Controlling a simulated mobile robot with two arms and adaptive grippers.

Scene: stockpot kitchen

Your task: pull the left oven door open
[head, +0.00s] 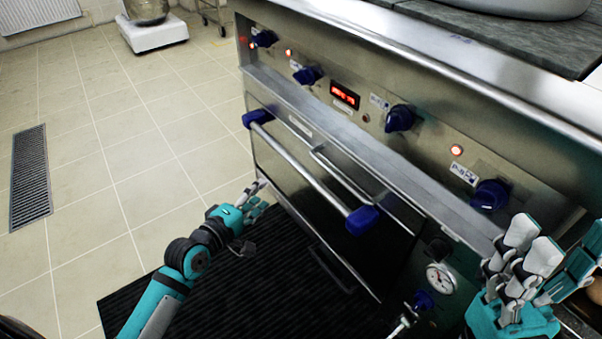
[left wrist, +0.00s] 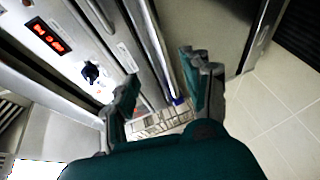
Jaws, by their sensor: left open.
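The oven door (head: 278,170) is a dark, glossy front panel below the control strip, and it looks shut. Its handle (head: 305,168) is a long metal bar with blue end pieces, standing off the door. My left gripper (head: 252,196) is open and empty, in front of the door's left part and below the handle in the picture. In the left wrist view the handle bar (left wrist: 158,45) runs between the two open fingers (left wrist: 160,80), and I see no contact. My right gripper (head: 535,255) is at the lower right, its fingers spread and empty.
Blue knobs (head: 400,118) and a red display (head: 345,96) line the control panel. A pressure gauge (head: 441,278) and a blue valve sit right of the door. A dark mat (head: 270,285) covers the floor in front.

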